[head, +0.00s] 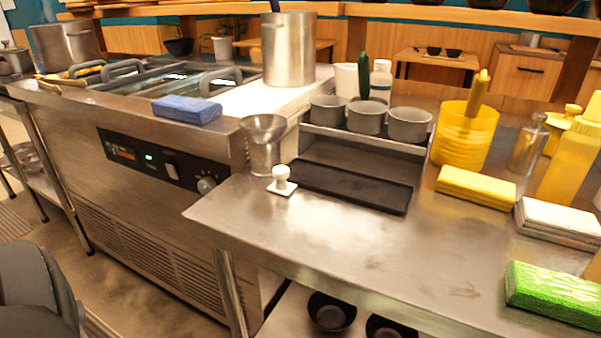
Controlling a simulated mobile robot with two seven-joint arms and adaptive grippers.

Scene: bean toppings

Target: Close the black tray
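The black tray (345,188) is a flat, dark, shallow tray. It extends out from the front of a metal rack (318,152) and lies low, at the steel counter's surface. Three grey cups stand in a row on the rack's top: a left cup (327,109), a middle cup (366,117) and a right cup (408,125). Whether the tray reaches inside the rack cannot be told. Neither of my grippers shows in the head view.
A small white knobbed object (282,181) stands just left of the tray, with a metal funnel-topped cup (264,143) behind it. A yellow container (466,136) and yellow sponge (475,186) are to the right. The steel counter (380,250) is clear in front.

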